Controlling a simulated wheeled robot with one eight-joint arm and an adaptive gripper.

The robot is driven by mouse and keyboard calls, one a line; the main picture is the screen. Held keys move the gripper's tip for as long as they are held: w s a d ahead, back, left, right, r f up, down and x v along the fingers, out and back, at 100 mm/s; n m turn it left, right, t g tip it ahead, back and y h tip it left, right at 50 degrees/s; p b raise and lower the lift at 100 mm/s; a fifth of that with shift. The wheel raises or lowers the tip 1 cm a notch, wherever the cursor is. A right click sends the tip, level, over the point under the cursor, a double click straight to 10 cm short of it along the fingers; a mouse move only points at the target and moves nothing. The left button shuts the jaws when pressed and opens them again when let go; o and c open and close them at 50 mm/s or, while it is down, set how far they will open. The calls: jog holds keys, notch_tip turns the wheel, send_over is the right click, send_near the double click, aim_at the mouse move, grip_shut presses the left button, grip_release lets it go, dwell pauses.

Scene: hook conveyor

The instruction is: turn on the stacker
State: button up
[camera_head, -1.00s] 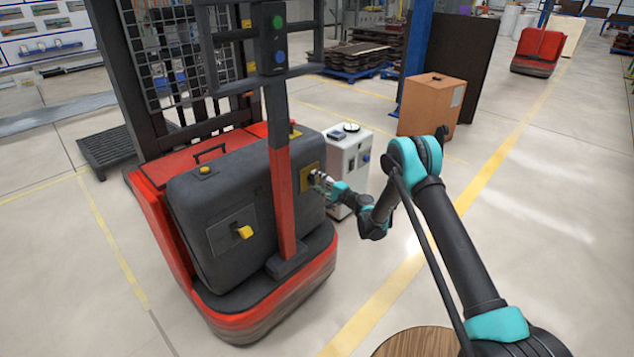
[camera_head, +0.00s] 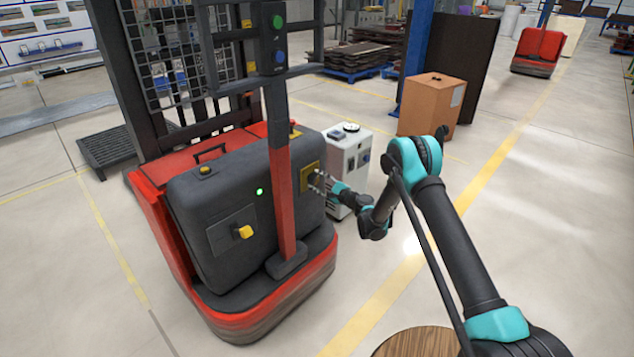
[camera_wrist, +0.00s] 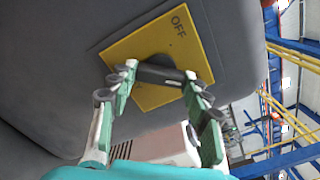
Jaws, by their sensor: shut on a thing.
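The stacker (camera_head: 215,215) is red with a dark grey body and stands left of my arm. A yellow switch plate (camera_head: 305,178) is on the right part of its body. In the wrist view the plate (camera_wrist: 150,45) is marked "OFF" and carries a black rotary knob (camera_wrist: 158,74). My gripper (camera_wrist: 160,71) is shut on this knob, a fingertip at each end. In the head view my gripper (camera_head: 318,182) is at the plate, and the knob is hard to make out. A small green light (camera_head: 259,191) glows on the stacker's body.
A dark red-and-black post (camera_head: 281,180) rises just left of the plate. A white cabinet (camera_head: 348,160) stands close behind my gripper. A cardboard box (camera_head: 432,105) is farther back. The floor to the right is open.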

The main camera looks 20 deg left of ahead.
jog(key=shift+d, duration=0.1)
dwell(0.3)
jog(key=o, duration=1.2)
jog(key=shift+c, duration=0.2)
jog(key=v, duration=0.7)
jog(key=shift+d, duration=0.25)
